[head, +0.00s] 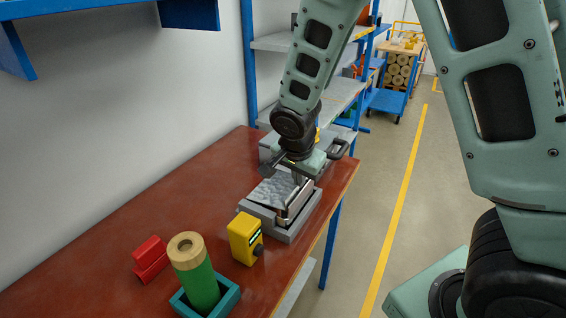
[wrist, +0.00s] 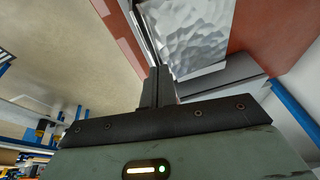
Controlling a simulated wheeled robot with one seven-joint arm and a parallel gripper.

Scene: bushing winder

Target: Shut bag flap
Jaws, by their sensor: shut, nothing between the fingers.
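A silvery, crinkled bag (head: 274,189) lies in a grey open-topped holder (head: 290,232) on the red-brown bench. My gripper (head: 297,180) points down at the back right part of the bag. In the wrist view, its two dark fingers (wrist: 158,84) are together and empty, close beside the edge of the crinkled silver surface (wrist: 195,38). I cannot tell whether the fingers touch the bag. My gripper and arm hide part of the bag's far side, and I cannot make out the flap's edge or how far it is open.
A yellow device (head: 243,238) with a black knob stands in front of the holder. A green cylinder with a wooden top (head: 200,280) stands in a teal tray (head: 232,296), beside a red block (head: 150,258). Blue-framed shelves (head: 275,42) stand behind. The bench's left part is clear.

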